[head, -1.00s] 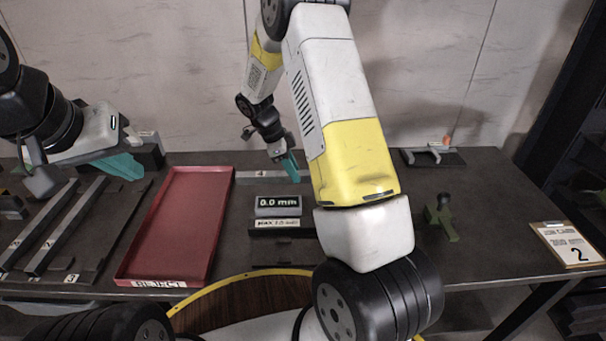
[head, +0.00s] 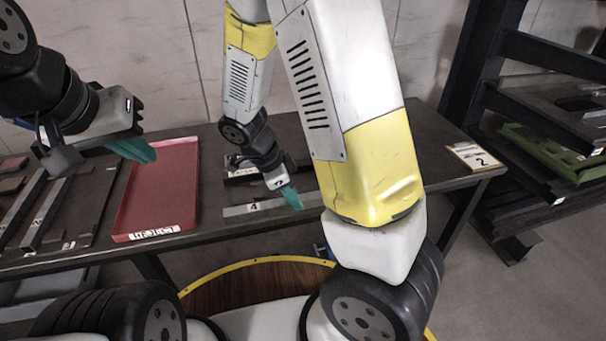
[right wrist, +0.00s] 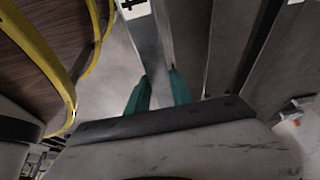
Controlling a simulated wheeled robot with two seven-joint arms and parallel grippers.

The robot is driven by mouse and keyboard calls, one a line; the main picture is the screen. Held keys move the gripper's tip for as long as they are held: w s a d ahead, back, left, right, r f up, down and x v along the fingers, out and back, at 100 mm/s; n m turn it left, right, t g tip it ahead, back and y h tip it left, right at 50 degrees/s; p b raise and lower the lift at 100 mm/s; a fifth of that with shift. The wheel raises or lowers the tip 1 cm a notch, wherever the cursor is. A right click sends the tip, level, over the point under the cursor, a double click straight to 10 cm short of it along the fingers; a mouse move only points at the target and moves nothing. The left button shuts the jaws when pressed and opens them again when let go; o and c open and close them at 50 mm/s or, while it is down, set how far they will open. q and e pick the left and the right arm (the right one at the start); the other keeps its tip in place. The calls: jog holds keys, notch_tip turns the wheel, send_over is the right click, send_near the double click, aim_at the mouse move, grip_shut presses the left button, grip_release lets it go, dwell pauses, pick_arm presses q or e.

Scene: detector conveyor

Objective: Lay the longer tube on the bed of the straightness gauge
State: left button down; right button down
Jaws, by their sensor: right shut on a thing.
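A grey square tube (head: 240,209) labelled 4 is in my right gripper (head: 292,198) in the head view, near the table's front edge. In the right wrist view the tube (right wrist: 150,40) runs between the two teal fingers of the right gripper (right wrist: 158,82), its label at the top. Other grey tubes (head: 18,205) (head: 48,205) lie side by side on the left. A dark item with a white label (head: 241,172) behind the held tube may be part of the gauge; my right arm hides much there. My left gripper (head: 140,148) is above the red tray; its finger gap is unclear.
The red REJECT tray (head: 127,214) stands left of centre on the dark table (head: 420,140). A clipboard (head: 475,156) marked 2 lies at the right end. A dark rack (head: 510,90) with a green tray (head: 555,152) stands beyond that end.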

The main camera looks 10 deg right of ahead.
jog(key=shift+s+d, duration=0.15)
jog(key=w+d, duration=0.1)
jog(key=w, duration=0.4)
jog(key=w+d+f, duration=0.1)
jog(key=w+d, duration=0.1)
jog(key=w, duration=0.2)
jog(key=w+d, duration=0.2)
jog(key=w, duration=0.3)
jog(key=shift+w+f, duration=0.25)
jog(key=shift+w, duration=0.05)
jog(key=shift+f, duration=1.75)
jog(key=c, duration=1.1)
grip_release()
jog(key=shift+f, duration=0.15)
